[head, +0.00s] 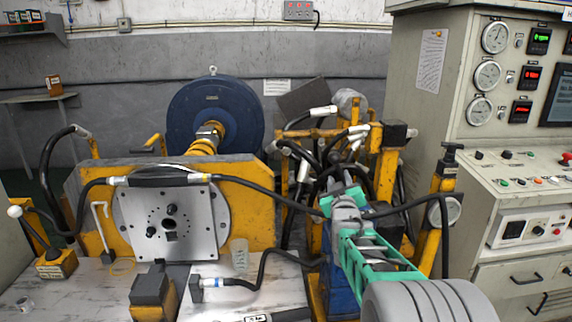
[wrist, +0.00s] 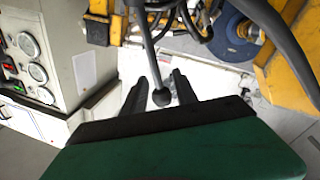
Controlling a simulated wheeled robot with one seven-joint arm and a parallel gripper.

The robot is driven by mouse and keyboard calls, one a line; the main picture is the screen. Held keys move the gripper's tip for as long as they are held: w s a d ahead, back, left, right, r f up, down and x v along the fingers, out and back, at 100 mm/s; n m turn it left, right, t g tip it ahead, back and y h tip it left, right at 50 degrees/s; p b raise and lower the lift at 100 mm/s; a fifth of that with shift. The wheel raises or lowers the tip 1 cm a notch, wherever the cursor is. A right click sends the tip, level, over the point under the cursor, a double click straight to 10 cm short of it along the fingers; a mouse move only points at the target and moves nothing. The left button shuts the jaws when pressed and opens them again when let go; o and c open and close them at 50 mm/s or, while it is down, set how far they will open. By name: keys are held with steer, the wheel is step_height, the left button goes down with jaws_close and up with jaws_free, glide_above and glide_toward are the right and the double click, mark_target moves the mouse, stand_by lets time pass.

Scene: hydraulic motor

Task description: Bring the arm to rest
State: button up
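My arm (head: 375,255), with green and grey links, reaches up from the lower right in the head view, in front of the hoses and yellow frame. Its far end is small there, so the fingers are hard to make out. In the wrist view my gripper (wrist: 164,80) shows two dark fingers standing apart, in front of a green housing. A grey rod with a dark ball end (wrist: 161,97) appears in the gap between the fingers. I cannot tell whether it touches them or lies beyond them. I see nothing gripped.
A control cabinet (head: 455,80) with gauges and a desk stands at the right. Black hoses (head: 265,190) cross near my arm. A yellow stand with a metal plate (head: 172,220) and a blue motor (head: 215,110) are left of it. A work table (head: 90,290) lies in front.

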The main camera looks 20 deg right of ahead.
steer(key=s+a+f+g+y+p, duration=0.25)
steer(key=s+a+g+p, duration=0.25)
steer(key=s+a, duration=0.5)
steer(key=s+a+f+g+y+p, duration=0.25)
steer(key=s+a+g+p, duration=0.2)
steer(key=s+a, duration=0.55)
steer(key=s+a+f+g+y+p, duration=0.1)
steer(key=s+g, duration=0.3)
steer(key=s, duration=1)
steer(key=shift+s+f+m+g, duration=0.35)
steer(key=shift+s+f+m, duration=0.05)
steer(key=shift+f, duration=0.3)
